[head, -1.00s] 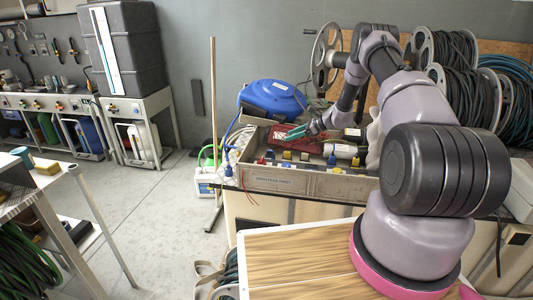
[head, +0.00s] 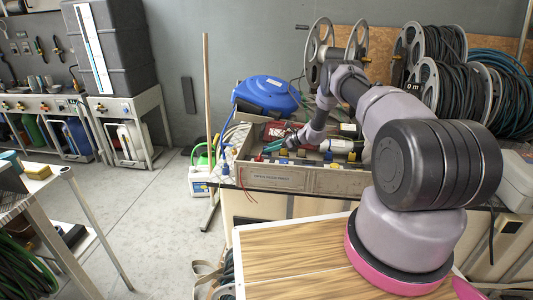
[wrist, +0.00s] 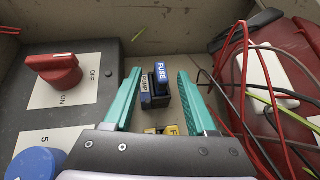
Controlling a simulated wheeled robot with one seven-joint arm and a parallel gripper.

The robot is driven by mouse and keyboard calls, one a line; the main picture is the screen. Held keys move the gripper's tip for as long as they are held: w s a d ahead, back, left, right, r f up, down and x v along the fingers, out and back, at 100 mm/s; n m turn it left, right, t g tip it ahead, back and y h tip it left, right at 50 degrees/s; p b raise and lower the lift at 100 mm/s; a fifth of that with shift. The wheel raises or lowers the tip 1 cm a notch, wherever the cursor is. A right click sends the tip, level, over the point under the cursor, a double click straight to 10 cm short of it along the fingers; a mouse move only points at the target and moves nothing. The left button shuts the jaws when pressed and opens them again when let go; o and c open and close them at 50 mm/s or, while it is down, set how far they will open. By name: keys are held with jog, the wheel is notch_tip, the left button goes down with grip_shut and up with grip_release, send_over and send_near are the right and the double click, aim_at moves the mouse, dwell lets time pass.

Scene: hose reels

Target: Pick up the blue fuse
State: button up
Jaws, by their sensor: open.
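A blue fuse (wrist: 161,74), marked FUSE, stands on the box floor in the wrist view, between the tips of my gripper's teal fingers. A darker block with a blue labelled face (wrist: 146,92) is right beside it, and I cannot tell whether it is a separate fuse. My gripper (wrist: 159,76) is open, one finger on each side, with gaps to both. In the head view my gripper (head: 274,146) reaches down into the open box (head: 262,178); the fuse between the fingers cannot be made out there.
A yellow fuse (wrist: 171,130) is partly hidden by my gripper's body. A grey switch box with a red knob (wrist: 54,70) lies left of the fingers. A red case (wrist: 285,90) with loose wires lies right. A blue hose reel (head: 267,97) stands behind the box.

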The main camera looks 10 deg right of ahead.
jog(key=shift+w+a+f, duration=0.3)
jog(key=shift+a, duration=0.2)
grip_shut()
